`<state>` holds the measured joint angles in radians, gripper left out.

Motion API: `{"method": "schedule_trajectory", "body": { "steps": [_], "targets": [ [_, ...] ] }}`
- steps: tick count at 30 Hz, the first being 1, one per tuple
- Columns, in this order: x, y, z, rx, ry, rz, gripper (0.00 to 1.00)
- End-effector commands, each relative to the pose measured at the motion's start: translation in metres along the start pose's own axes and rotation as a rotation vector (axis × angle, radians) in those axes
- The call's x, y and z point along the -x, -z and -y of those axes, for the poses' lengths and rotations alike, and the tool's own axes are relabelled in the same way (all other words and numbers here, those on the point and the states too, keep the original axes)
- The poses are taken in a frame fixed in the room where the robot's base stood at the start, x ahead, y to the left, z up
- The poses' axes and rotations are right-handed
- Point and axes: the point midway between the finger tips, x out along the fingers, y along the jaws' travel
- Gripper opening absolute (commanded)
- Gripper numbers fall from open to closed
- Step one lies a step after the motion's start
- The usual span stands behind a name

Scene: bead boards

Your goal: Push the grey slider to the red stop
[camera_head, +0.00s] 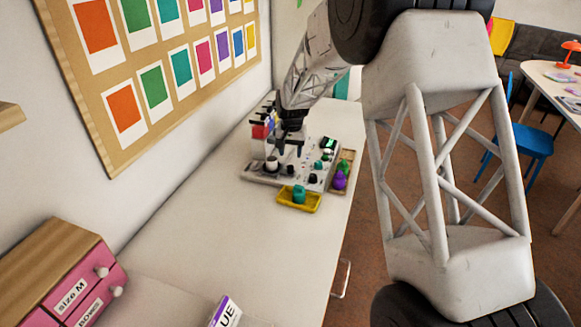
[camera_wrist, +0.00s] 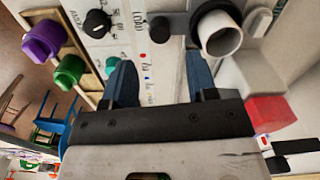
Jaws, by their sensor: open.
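A grey-white panel (camera_head: 262,177) stands on the white table. My gripper (camera_head: 290,128) is over its back part in the head view. In the wrist view my gripper (camera_wrist: 160,68) has its two blue fingers apart over the panel, with nothing between them. A red block (camera_wrist: 268,112) is right of the fingers in the wrist view; a red part (camera_head: 259,131) also shows left of the gripper in the head view. A pale grey block (camera_wrist: 260,78) lies against the red block. I cannot tell whether it is the slider; no other grey slider is clear.
A white tube (camera_wrist: 221,38) in a black ring and a black dial (camera_wrist: 97,23) are near the fingers. A yellow tray (camera_head: 287,201) holds a green piece (camera_head: 299,194). Purple (camera_wrist: 42,40) and green (camera_wrist: 69,71) pieces lie beside the panel.

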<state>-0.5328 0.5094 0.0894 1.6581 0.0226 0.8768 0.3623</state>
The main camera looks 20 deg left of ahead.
Motion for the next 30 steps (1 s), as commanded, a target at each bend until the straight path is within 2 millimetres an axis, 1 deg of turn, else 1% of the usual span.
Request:
{"method": "schedule_trajectory", "body": {
  "steps": [15, 21, 30],
  "targets": [
    [-0.057, 0.000, 0.000, 0.000, 0.001, 0.000, 0.53],
    [-0.068, 0.000, 0.000, 0.000, 0.002, -0.002, 0.53],
    [-0.070, 0.000, 0.000, 0.000, 0.002, -0.002, 0.53]
  ]
}}
